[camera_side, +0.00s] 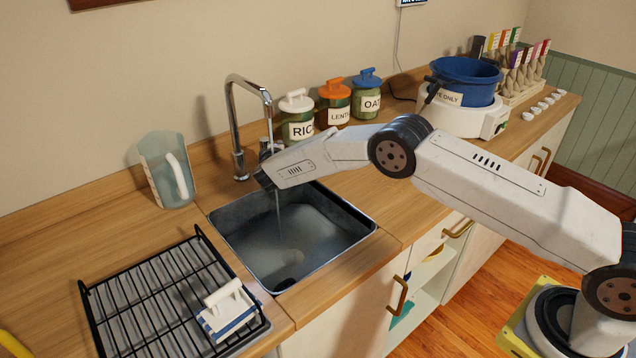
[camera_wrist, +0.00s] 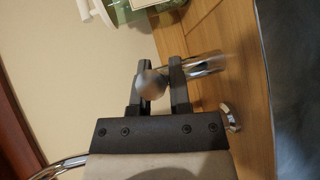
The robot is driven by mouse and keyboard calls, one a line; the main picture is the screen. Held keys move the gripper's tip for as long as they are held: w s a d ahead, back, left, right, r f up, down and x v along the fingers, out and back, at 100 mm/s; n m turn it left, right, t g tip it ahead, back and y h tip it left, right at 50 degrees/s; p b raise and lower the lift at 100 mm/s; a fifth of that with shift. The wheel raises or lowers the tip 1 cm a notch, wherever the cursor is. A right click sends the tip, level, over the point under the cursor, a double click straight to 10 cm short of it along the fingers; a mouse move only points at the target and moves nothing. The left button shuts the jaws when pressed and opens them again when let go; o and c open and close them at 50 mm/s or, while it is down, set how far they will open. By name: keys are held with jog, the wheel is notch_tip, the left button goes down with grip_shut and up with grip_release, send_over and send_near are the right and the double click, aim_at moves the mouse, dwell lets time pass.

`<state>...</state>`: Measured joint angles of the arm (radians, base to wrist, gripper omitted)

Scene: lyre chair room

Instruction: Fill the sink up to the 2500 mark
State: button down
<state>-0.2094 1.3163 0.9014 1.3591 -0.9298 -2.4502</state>
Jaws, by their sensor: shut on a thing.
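The metal sink (camera_side: 292,287) is set into the wooden counter, and its edge shows in the wrist view (camera_wrist: 292,90). A thin stream of water (camera_side: 277,201) falls from the curved chrome tap (camera_side: 233,125) into it. The sink floor looks grey with a paler patch; I cannot tell the water level, and no 2500 mark is readable. My gripper (camera_side: 264,165) is beside the tap, largely hidden by my arm in the side view. In the wrist view my gripper (camera_wrist: 158,88) is shut on the tap handle (camera_wrist: 152,83), whose rounded end shows between the dark fingers.
A clear jug (camera_side: 158,178) with a white handle stands left of the tap. A black dish rack (camera_side: 150,300) with a white-handled brush (camera_side: 228,308) is at the front left. Labelled jars (camera_side: 298,122) stand behind my arm. A blue pot (camera_side: 466,78) sits further right.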

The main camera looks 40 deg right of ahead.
jog(key=shift+a+m+g+h, duration=0.3)
jog(key=shift+a+m+g, duration=0.1)
jog(key=shift+m, duration=0.1)
jog(key=c, duration=0.6)
grip_release()
jog(key=shift+d, duration=0.1)
jog(key=shift+s, duration=0.1)
jog(key=shift+v, duration=3.9)
